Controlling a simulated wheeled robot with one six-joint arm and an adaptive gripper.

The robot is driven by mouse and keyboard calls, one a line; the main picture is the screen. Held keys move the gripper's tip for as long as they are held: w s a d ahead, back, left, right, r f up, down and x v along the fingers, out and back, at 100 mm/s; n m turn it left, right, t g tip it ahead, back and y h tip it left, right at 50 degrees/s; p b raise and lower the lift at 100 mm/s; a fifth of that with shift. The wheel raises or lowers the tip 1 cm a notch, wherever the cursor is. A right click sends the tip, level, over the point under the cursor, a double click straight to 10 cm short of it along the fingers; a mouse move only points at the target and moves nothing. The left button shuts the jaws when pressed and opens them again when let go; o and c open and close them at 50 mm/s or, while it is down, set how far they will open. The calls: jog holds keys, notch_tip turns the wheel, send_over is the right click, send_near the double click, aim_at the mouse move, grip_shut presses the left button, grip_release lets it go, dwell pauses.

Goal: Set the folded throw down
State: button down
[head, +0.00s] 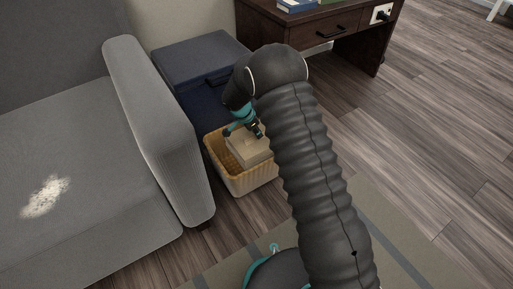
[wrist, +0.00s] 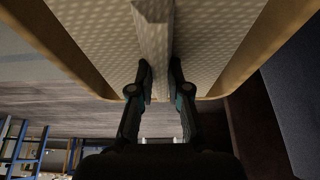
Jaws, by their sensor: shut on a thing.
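The folded throw (head: 256,155) is a pale beige block lying within the open top of a yellow woven basket (head: 239,183). In the wrist view the throw (wrist: 95,35) shows a light dotted pattern and a raised ridge between the fingers. My gripper (head: 252,132) is over the basket, pointing down, and shut on that ridge; it also shows in the wrist view (wrist: 161,82). The basket's tan rim (wrist: 237,55) runs along both sides of the throw. I cannot tell whether the throw rests on the basket's bottom. My arm hides the basket's right side.
A grey sofa (head: 150,130) stands close to the left of the basket. A dark blue chest (head: 197,58) is right behind it. A dark wooden desk (head: 320,32) with books (head: 296,5) stands at the back. The wooden floor (head: 450,130) on the right is clear.

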jog(key=shift+f+b, duration=0.4)
jog(key=shift+f, duration=3.65)
jog(key=shift+f+b, duration=0.35)
jog(key=shift+f, duration=0.3)
jog(key=c, duration=1.1)
grip_release()
jog(key=shift+c, duration=0.2)
jog(key=shift+r, duration=0.1)
jog(key=shift+r+p, duration=0.3)
jog(key=shift+r, duration=0.05)
jog(key=p+v, duration=0.1)
jog(key=v, duration=1.1)
jog(key=shift+r, duration=0.2)
